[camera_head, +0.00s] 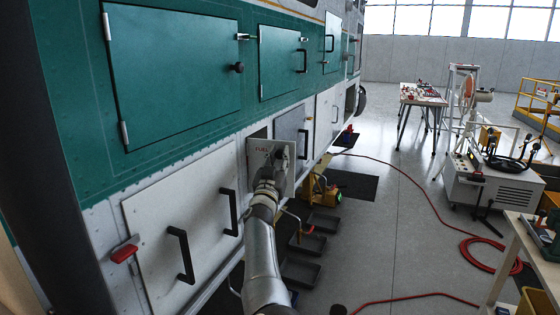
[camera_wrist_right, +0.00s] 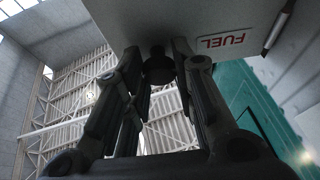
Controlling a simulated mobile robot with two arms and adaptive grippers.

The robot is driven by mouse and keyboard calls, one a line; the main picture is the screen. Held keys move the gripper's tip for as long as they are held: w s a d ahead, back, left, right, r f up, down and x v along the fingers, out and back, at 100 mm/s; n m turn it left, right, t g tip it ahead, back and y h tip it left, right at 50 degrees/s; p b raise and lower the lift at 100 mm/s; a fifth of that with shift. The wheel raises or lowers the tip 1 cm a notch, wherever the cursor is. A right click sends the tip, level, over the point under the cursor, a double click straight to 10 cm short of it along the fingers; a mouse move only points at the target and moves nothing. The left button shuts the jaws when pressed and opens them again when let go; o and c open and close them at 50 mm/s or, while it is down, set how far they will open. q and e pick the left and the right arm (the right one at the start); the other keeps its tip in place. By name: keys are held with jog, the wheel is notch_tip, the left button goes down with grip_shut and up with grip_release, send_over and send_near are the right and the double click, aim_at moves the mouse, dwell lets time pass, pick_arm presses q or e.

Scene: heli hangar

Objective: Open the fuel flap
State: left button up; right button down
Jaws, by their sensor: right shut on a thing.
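The fuel flap (camera_head: 258,156) is a small pale panel with a red FUEL label, low on the helicopter's white lower side. It appears to stand at an angle to the hull, with a dark gap at its upper left edge. My right gripper (camera_head: 281,155) is at the flap's outer face and partly covers it. In the right wrist view, the flap (camera_wrist_right: 250,12) fills the top, and my right gripper (camera_wrist_right: 160,62) has its fingers shut around a dark round knob (camera_wrist_right: 157,70) on it. My left gripper is in neither view.
A large white panel (camera_head: 160,215) with two black handles is left of the flap. Green doors (camera_head: 175,70) are above.

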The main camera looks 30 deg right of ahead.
jog(key=shift+r, duration=0.2)
jog(key=c, duration=1.2)
grip_release()
jog(key=shift+f, duration=0.15)
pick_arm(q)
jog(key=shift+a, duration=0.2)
pick_arm(e)
notch_tip(320, 180, up, 10)
